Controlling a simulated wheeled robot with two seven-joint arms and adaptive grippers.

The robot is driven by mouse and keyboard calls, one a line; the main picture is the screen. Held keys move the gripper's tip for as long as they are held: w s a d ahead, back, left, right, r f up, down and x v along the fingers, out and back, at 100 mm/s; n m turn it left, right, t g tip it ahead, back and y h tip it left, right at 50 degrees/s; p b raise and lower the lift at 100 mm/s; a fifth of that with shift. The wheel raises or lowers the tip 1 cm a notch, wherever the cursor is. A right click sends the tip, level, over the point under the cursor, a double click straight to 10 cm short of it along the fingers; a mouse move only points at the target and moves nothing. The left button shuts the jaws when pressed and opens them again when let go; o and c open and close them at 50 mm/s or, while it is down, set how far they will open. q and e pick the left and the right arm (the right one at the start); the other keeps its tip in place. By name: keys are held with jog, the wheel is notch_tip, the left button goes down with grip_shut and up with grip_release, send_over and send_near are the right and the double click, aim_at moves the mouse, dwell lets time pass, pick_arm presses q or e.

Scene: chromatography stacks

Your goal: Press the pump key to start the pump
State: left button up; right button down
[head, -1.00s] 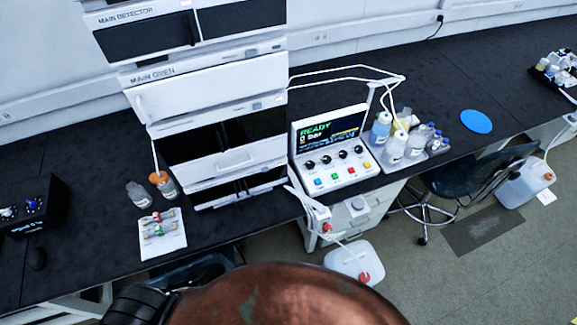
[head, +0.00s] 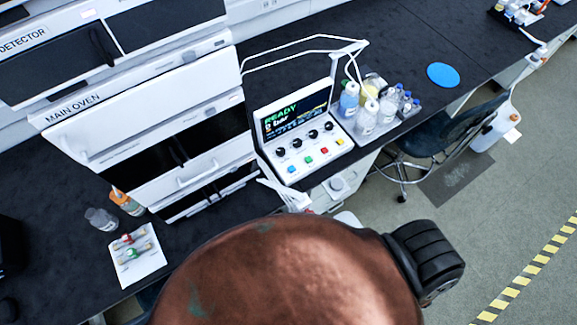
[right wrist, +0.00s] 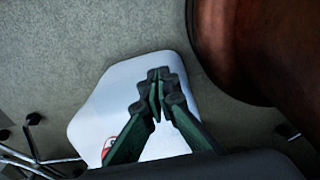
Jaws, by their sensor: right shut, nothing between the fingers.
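The white control box (head: 300,130) with the pump keys stands on the black bench in the head view, at the right of the oven stack. Its tilted screen (head: 290,112) reads READY and a bar value that looks like 0. Below the screen are several black knobs and a row of small coloured keys (head: 308,159) in blue, green, red and yellow. My right gripper (right wrist: 157,75) shows in the right wrist view, shut and empty, over the floor and a white container (right wrist: 125,85). It is apart from the keys. My left gripper is in neither view.
The main oven stack (head: 150,110) rises left of the box. Solvent bottles (head: 367,118) stand at its right, with white tubing looping above. A white card with fittings (head: 137,255) lies at the left. A chair (head: 425,140) stands on the floor at the right.

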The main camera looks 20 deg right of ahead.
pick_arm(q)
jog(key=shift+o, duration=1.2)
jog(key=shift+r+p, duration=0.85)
pick_arm(e)
jog(key=w+r, duration=0.3)
jog(key=w, duration=0.3)
notch_tip(320, 180, up, 55)
jog(key=n+t+y+p, duration=0.5)
jog(key=n+y+p, duration=0.2)
jog(key=n+p, duration=0.9)
send_over(293, 169)
jog(key=b, duration=0.2)
jog(key=n, duration=0.2)
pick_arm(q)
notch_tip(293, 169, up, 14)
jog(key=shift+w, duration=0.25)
pick_arm(e)
jog(key=shift+d+f, duration=0.1)
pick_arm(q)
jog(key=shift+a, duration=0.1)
pick_arm(e)
jog(key=shift+f, duration=0.1)
pick_arm(q)
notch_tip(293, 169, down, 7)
jog(key=b, duration=0.6)
jog(key=shift+b, duration=0.4)
pick_arm(e)
notch_tip(293, 169, down, 9)
jog(key=shift+r, duration=0.2)
